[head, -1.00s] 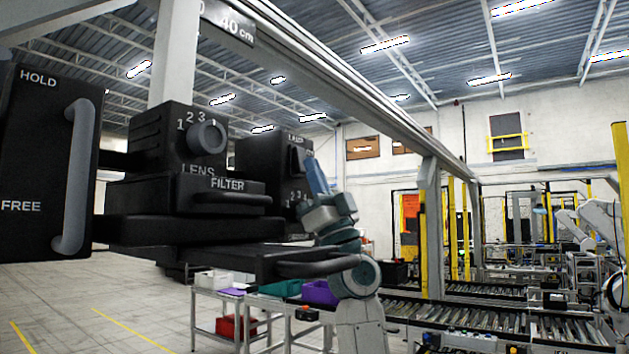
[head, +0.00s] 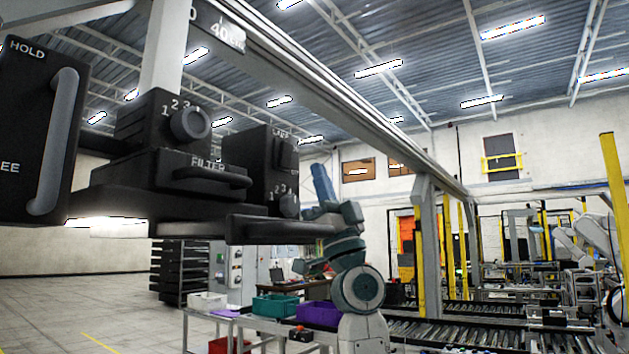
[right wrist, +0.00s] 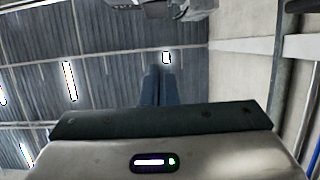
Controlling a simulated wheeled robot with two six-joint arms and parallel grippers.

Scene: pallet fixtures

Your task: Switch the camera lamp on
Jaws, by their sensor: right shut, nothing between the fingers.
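The black camera head (head: 130,185) hangs from the overhead beam at the left of the head view. Its right-hand box carries the lamp switch (head: 286,153), a dark rocker under the partly readable LAMP label, with a small numbered knob (head: 289,205) below. The rocker's position is too small to tell. A bright white strip (head: 105,226) glows under the camera head's left part. My right gripper (head: 316,168) points up just right of the box, its blue fingers shut and empty, apart from the switch. The closed fingers also show in the right wrist view (right wrist: 160,70). My left gripper is out of view.
A dial (head: 190,123) and the FILTER handle (head: 212,177) stick out left of the lamp box. A HOLD panel with a tall handle (head: 52,140) stands at far left. A long lower handle (head: 280,228) reaches close to my right arm. A bin table stands below.

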